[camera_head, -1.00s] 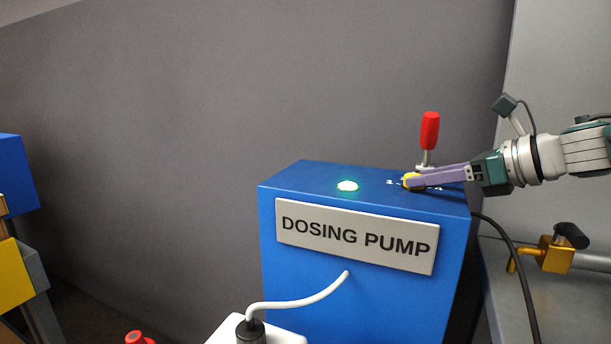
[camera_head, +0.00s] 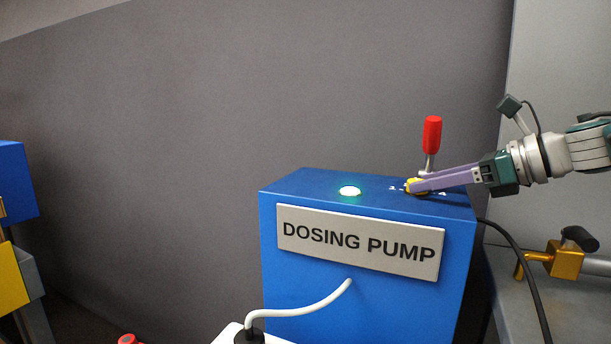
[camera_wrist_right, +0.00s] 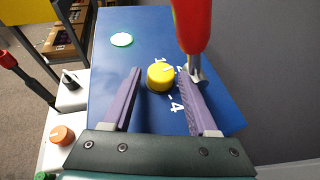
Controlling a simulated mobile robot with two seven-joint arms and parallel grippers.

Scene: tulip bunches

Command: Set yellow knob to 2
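The yellow knob (camera_head: 414,186) sits on top of the blue dosing pump (camera_head: 365,280), near its right end. In the right wrist view the knob (camera_wrist_right: 160,77) has white marks around it; "1", "2" and "4" can be read. A pale line on its top seems to point toward the 1–2 side, but it is too small to be sure. My right gripper (camera_wrist_right: 160,72) is open, with a purple finger on either side of the knob and a small gap to each. My left gripper is not in view.
A red-handled lever (camera_head: 432,137) stands on the pump close behind the knob, beside my right finger in the wrist view. A lit green-white lamp (camera_head: 350,191) is on the pump top. A white cable (camera_head: 305,310) leaves the pump's front. A brass valve (camera_head: 565,258) is at right.

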